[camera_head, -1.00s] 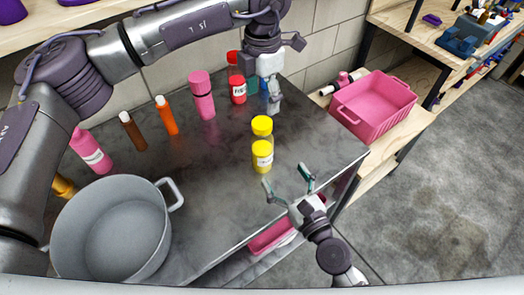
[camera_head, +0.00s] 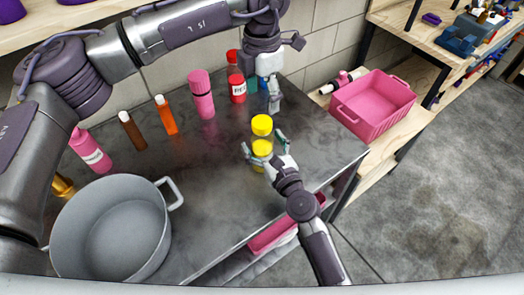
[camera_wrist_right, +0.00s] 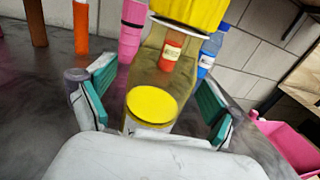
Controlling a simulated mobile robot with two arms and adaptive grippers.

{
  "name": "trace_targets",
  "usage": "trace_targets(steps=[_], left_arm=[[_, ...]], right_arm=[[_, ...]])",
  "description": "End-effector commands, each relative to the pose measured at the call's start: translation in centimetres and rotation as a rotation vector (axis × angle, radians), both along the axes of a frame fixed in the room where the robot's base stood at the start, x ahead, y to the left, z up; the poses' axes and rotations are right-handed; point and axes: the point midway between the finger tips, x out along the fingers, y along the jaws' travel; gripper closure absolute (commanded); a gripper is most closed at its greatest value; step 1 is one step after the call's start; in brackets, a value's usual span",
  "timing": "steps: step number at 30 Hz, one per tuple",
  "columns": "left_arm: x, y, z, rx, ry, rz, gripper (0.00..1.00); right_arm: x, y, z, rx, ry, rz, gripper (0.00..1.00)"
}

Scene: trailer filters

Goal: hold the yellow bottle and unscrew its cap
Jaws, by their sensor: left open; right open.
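The yellow bottle (camera_head: 262,150) stands upright on the dark table, with a yellow cap (camera_head: 262,125) on top. In the right wrist view the clear bottle body (camera_wrist_right: 165,62) rises between the fingers, with the yellow cap (camera_wrist_right: 190,10) at the top edge. My right gripper (camera_head: 264,141) is open, its two fingers on either side of the bottle's lower part, with gaps visible in the wrist view. My left gripper (camera_head: 271,97) is behind the bottle and above it in the picture, near the wall side; it holds nothing that I can see. Its fingertips are small here.
A large grey pot (camera_head: 110,232) is at the front left. Pink (camera_head: 201,94), orange (camera_head: 166,116), brown (camera_head: 132,131) and red (camera_head: 237,88) bottles stand along the back. A pink bin (camera_head: 372,103) is on the wooden shelf at right. The table right of the bottle is clear.

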Motion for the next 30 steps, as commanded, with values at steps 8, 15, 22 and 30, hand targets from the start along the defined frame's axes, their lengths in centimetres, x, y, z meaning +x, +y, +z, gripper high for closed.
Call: trace_targets(steps=[8, 15, 22, 30], left_arm=[[0.0, 0.0, 0.0, 0.0, 0.0, 0.0, 0.3], [0.0, 0.0, 0.0, 0.0, 0.0, 0.0, 0.3], [0.0, 0.0, 0.0, 0.0, 0.0, -0.019, 0.3], [-0.01, -0.01, -0.01, 0.0, 0.0, -0.389, 0.3]], right_arm=[[-0.04, -0.02, -0.02, 0.0, 0.0, 0.0, 0.46], [-0.04, -0.02, -0.03, 0.0, 0.0, 0.0, 0.86], [-0.05, -0.04, -0.04, 0.0, 0.001, 0.0, 1.0], [-0.05, -0.04, -0.04, -0.001, 0.0, 0.0, 1.0]])
